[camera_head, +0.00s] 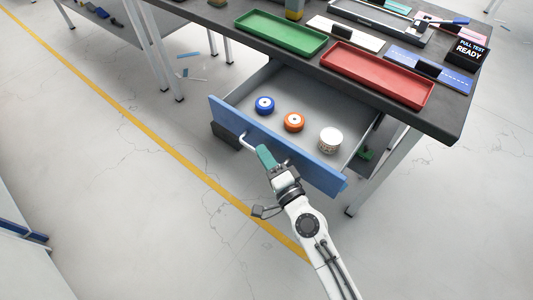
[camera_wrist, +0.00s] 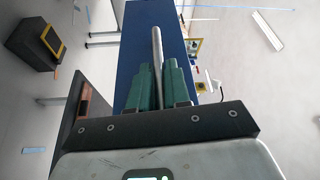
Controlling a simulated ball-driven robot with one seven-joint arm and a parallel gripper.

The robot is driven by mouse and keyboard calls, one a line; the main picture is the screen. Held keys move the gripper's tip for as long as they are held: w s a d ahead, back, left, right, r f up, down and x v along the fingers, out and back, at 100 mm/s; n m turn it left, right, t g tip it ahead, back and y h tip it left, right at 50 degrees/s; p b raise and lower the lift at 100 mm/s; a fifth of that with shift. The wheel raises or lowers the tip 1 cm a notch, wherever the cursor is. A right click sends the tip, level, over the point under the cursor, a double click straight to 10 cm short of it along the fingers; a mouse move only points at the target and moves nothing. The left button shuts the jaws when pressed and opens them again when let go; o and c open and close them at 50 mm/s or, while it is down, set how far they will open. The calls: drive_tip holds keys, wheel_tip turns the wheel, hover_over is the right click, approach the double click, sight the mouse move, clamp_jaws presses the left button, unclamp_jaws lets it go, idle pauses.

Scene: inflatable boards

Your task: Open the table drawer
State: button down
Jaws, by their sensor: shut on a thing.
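The table drawer (camera_head: 224,108) has a blue front and stands pulled out from under the dark table (camera_head: 452,122). Its grey inside shows, with a blue roll (camera_head: 264,105), an orange roll (camera_head: 293,122) and a white roll (camera_head: 330,140) in it. My gripper (camera_head: 266,157) is at the drawer front, shut on the light bar handle (camera_head: 248,143). In the wrist view the green fingers of my gripper (camera_wrist: 158,88) lie on both sides of the handle bar (camera_wrist: 157,48), in front of the blue drawer front (camera_wrist: 130,60). My gripper hides part of the handle.
A green tray (camera_head: 281,33) and a red tray (camera_head: 377,76) lie on the tabletop, with boards and a "PULL TEST READY" box (camera_head: 468,52) beyond. A table leg (camera_head: 380,172) stands right of the drawer. The floor left of the drawer is open, with a yellow line (camera_head: 150,135).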

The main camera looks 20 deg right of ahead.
drive_tip(key=shift+f, duration=0.1)
drive_tip(key=c, duration=1.2)
unclamp_jaws()
drive_tip(key=shift+o, duration=0.2)
drive_tip(key=b+v, duration=0.4)
drive_tip(key=v, duration=0.6)
drive_tip(key=shift+s, duration=0.4)
